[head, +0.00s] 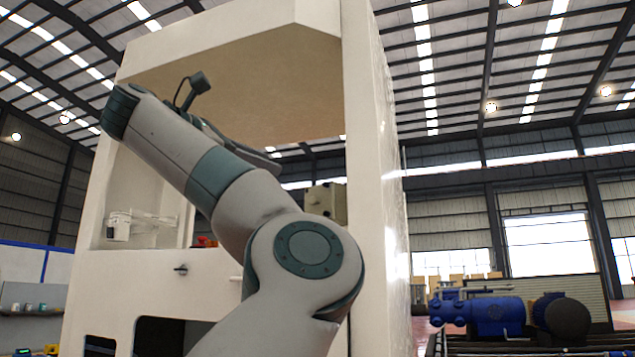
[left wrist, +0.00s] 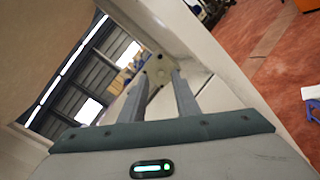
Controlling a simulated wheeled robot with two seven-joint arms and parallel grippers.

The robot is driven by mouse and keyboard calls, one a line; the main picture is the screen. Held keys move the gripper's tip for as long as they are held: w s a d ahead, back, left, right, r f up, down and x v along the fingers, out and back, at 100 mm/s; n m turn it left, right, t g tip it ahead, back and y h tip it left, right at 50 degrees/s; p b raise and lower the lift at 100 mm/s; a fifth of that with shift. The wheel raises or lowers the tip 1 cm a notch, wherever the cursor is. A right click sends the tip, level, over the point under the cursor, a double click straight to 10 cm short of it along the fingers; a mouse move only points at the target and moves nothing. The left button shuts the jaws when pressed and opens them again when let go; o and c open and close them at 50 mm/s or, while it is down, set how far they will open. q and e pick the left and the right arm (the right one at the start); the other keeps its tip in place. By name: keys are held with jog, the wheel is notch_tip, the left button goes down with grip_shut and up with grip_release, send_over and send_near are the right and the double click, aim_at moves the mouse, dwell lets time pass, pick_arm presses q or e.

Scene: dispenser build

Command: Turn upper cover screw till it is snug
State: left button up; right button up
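My left arm crosses the head view and reaches into the open bay of a tall white dispenser cabinet (head: 375,150). My left gripper (left wrist: 160,78) shows best in the left wrist view, its two grey fingers apart; in the head view it is mostly hidden behind the forearm. Beyond and between the fingertips is a small beige part (left wrist: 157,66) with dark spots; I cannot tell whether the fingers touch it. A beige box-like unit (head: 327,202) shows in the bay behind my arm. I cannot make out the upper cover screw. My right gripper is not in view.
A white fixture (head: 135,226) is on the bay's left side, and a red part (head: 205,241) lies low in the bay. A dark knob (head: 181,268) sticks out of the front panel. A blue pump (head: 485,311) stands right of the cabinet. The cabinet walls flank my arm.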

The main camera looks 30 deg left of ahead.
pick_arm(q)
jog(key=p, duration=0.3)
send_near(325, 185)
jog(key=w+p, duration=0.1)
jog(key=w, duration=0.1)
jog(key=w+p, duration=0.4)
jog(key=shift+w+d+r, duration=0.15)
jog(key=shift+d+r, duration=0.05)
jog(key=shift+d, duration=0.15)
jog(key=shift+w+f+p, duration=0.1)
jog(key=shift+w+p, duration=0.4)
jog(key=shift+w, duration=0.15)
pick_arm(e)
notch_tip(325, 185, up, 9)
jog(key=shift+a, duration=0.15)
pick_arm(q)
jog(key=shift+d, duration=0.1)
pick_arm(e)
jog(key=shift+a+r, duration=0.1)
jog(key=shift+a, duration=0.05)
pick_arm(q)
grip_shut()
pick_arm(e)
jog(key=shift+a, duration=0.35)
